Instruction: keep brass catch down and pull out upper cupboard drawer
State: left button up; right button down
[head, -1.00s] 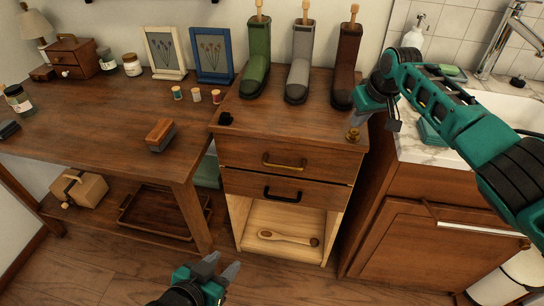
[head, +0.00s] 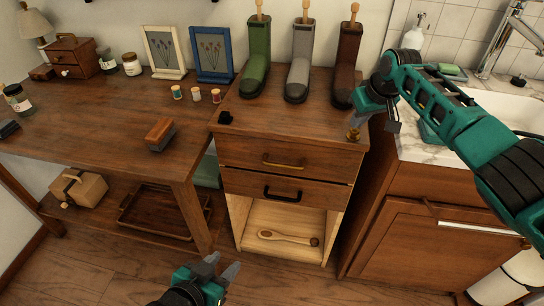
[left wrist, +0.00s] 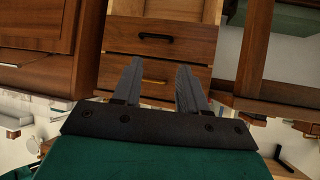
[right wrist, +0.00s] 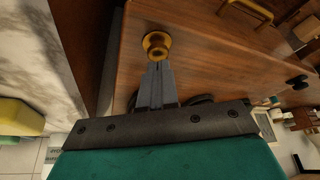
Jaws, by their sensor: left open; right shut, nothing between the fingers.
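The cupboard (head: 300,118) has an upper drawer (head: 240,154) with a brass handle (head: 283,163); the drawer looks closed. The brass catch (head: 353,134) is a small round knob at the right front of the cupboard top. My right gripper (head: 356,122) is shut and empty, fingertips down at the catch. In the right wrist view the tips meet or overlap the brass catch (right wrist: 156,42); how far it is pressed I cannot tell. My left gripper (head: 225,262) is open and empty, low in front of the cupboard. Its wrist view shows the upper drawer (left wrist: 160,72) beyond the fingers.
A lower drawer with a black handle (head: 282,195) sits below, over an open compartment with a wooden spoon (head: 288,239). Several boots, including a green boot (head: 257,60), stand on the cupboard top. A sink cabinet (head: 430,240) is to the right, a workbench (head: 90,125) left.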

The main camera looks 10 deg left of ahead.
pick_arm(q)
jog(key=shift+f+b, duration=0.4)
jog(key=shift+c, duration=0.2)
jog(key=w+d+r+m+t+h, duration=0.1)
jog(key=w+d+m+t, duration=0.1)
jog(key=w+m, duration=0.7)
jog(key=w+d+m+t+h, duration=0.1)
jog(key=w+d+m, duration=0.4)
jog(key=w, duration=1.5)
jog(key=m+h, duration=0.1)
jog(key=m, duration=0.4)
jog(key=shift+d+r+t+h, duration=0.15)
jog(key=shift+r+t+h, duration=0.15)
jog(key=shift+r+t, duration=0.1)
grip_shut()
